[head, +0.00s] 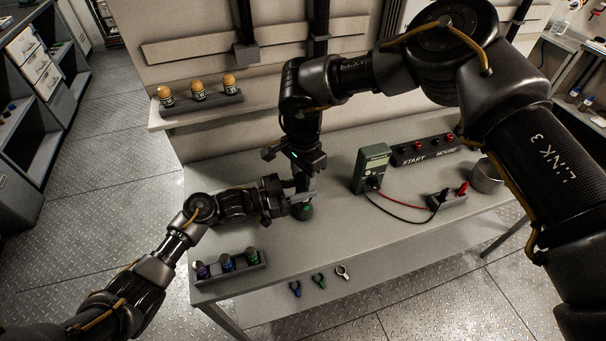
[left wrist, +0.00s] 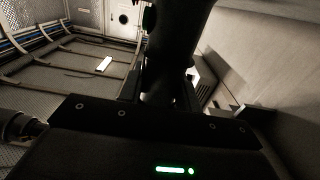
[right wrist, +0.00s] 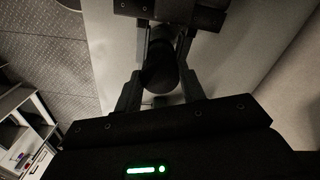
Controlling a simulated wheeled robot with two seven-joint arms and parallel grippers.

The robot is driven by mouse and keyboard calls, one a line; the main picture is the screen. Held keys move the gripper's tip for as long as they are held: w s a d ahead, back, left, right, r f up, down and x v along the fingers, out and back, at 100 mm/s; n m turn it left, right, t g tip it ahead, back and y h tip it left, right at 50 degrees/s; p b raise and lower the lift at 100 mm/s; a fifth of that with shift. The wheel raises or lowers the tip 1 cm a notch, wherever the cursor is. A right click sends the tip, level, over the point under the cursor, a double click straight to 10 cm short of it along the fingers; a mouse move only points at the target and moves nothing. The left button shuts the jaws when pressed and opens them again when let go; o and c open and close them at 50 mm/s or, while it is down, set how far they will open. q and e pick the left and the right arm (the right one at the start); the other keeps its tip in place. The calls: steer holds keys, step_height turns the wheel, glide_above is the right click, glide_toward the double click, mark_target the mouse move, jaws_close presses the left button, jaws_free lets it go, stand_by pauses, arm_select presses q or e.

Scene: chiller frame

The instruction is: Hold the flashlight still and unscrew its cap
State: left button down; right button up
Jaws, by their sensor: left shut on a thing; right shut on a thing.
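The flashlight shows in the head view only as a dark green rounded end (head: 302,212) just below my grippers, above or on the grey table. My left gripper (head: 291,197) comes in level from the left and is shut on the flashlight's body. In the left wrist view the flashlight is a dark cylinder (left wrist: 172,50) between the fingers, with a green patch on its side. My right gripper (head: 304,184) points down from above and is shut on the flashlight's upper end, a dark round part (right wrist: 160,76) in the right wrist view. The cap's seam is hidden.
A green multimeter (head: 371,167) with red and black leads stands right of the grippers. A rack (head: 228,268) of small bottles sits front left; orange-topped items (head: 199,92) stand on a shelf.

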mark_target(303, 178)
steer(key=shift+r, duration=0.25)
steer(key=shift+r, duration=0.9)
steer(key=shift+r, duration=2)
arm_select(q)
steer(key=c, duration=0.9)
jaws_free()
steer(key=shift+s+a+f, duration=0.15)
steer(key=shift+a, duration=0.35)
arm_select(e)
steer(key=shift+f, duration=0.25)
step_height(303, 178, down, 3)
steer(key=b, duration=0.3)
steer(key=shift+r, duration=0.1)
arm_select(q)
steer(key=v, duration=1.1)
